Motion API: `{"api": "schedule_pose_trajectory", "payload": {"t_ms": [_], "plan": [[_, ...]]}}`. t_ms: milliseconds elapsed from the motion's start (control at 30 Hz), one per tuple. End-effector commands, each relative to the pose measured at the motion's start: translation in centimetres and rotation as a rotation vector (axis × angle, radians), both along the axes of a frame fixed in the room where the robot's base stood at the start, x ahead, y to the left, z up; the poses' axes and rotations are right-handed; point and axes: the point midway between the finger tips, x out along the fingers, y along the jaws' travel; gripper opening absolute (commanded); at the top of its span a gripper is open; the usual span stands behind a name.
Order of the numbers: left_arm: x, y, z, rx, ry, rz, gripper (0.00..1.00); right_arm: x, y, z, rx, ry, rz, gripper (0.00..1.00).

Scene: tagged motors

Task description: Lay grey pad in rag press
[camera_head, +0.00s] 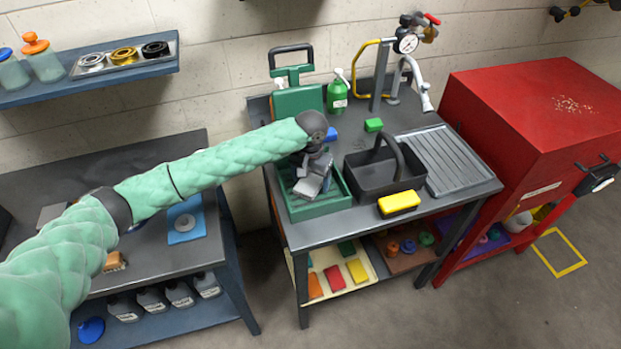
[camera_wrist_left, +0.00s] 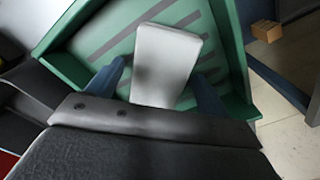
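The grey pad (camera_wrist_left: 166,58) is a light grey slab between the two blue fingers of my left gripper (camera_wrist_left: 160,75) in the left wrist view. The fingers appear shut on its sides. In the head view my left gripper (camera_head: 314,170) points down into the green rag press (camera_head: 326,206), and the pad (camera_head: 308,187) shows tilted over its slatted tray. I cannot tell whether the pad touches the tray floor. The press has a green upright back (camera_head: 298,102) with a handle. My right gripper is in neither view.
A black basket (camera_head: 367,182) with a yellow sponge (camera_head: 399,203) at its front stands right of the press. A ribbed drainer (camera_head: 441,160), a green block (camera_head: 373,125) and a green spray bottle (camera_head: 337,95) share the bench. A red cabinet (camera_head: 530,115) stands at right.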

Motion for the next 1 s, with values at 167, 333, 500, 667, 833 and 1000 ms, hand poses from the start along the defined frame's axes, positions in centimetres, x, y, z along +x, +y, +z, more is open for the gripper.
{"api": "schedule_pose_trajectory", "payload": {"t_ms": [167, 333, 500, 667, 833, 1000], "plan": [[0.0, 0.0, 0.1, 0.000, -0.001, 0.000, 0.80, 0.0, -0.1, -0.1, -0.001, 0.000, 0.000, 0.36], [0.1, -0.1, 1.5, -0.002, -0.001, 0.000, 0.80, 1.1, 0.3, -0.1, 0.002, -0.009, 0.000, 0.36], [0.1, -0.1, 4.1, -0.002, -0.002, -0.001, 0.80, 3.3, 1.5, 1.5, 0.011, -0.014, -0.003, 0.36], [0.1, -0.1, 6.7, -0.003, -0.003, -0.001, 0.80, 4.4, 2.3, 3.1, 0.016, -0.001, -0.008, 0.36], [0.1, -0.1, 9.3, -0.001, -0.003, 0.000, 0.80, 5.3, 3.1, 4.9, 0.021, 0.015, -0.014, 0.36], [0.0, -0.1, 11.2, -0.002, -0.001, 0.000, 0.80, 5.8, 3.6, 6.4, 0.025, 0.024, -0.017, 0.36]]}}
